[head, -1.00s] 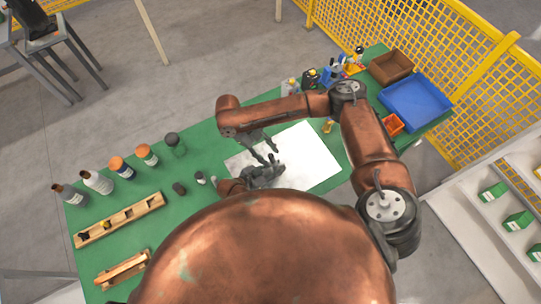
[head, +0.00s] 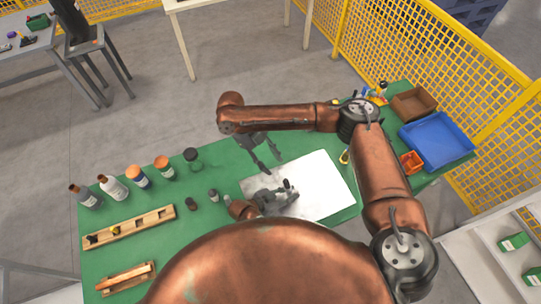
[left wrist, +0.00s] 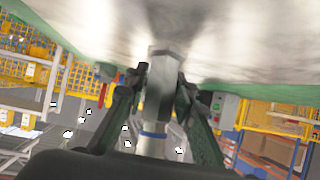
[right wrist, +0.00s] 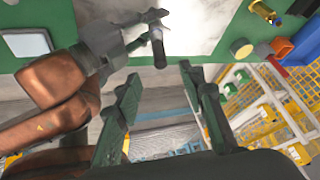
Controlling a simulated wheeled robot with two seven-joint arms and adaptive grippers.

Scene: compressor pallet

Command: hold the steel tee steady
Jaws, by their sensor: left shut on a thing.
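The steel tee shows in the left wrist view (left wrist: 158,95) as a grey metal body with a blue band near its lower end. My left gripper (left wrist: 155,85) is shut on it, one finger on each side. In the head view my left gripper (head: 284,197) is low over the white sheet (head: 325,187); the tee there is small and mostly hidden by the fingers. In the right wrist view a dark round end of the tee (right wrist: 158,48) sticks out of the left gripper. My right gripper (head: 268,160) is open and empty, above and apart from it; its spread fingers show in the right wrist view (right wrist: 162,95).
Several bottles (head: 138,178) and a slotted wooden rack (head: 130,228) stand at the left of the green table. A blue tray (head: 436,140), a brown box (head: 413,103) and an orange bin (head: 411,162) are at the right. Yellow mesh fencing (head: 440,75) runs behind.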

